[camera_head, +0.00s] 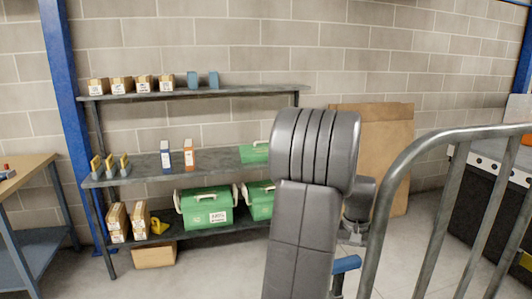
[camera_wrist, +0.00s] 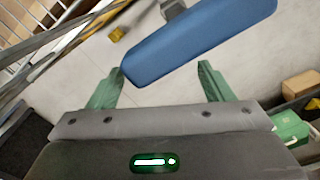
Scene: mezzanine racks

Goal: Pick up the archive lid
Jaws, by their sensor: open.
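A green lid (camera_head: 254,153) with a handle, which looks like the archive lid, lies on the middle shelf in the head view. Its right part is hidden behind my arm. In the head view I cannot make out the fingers. The gripper is apart from the lid, and I cannot clearly see the lid in the wrist view.
Green boxes (camera_head: 207,209) and cartons stand on the bottom shelf (camera_head: 175,236). Binders (camera_head: 188,155) stand left of the lid. A metal railing (camera_head: 381,215) rises close on the right. In the wrist view, a blue bar (camera_wrist: 200,40) lies across, just beyond the fingers.

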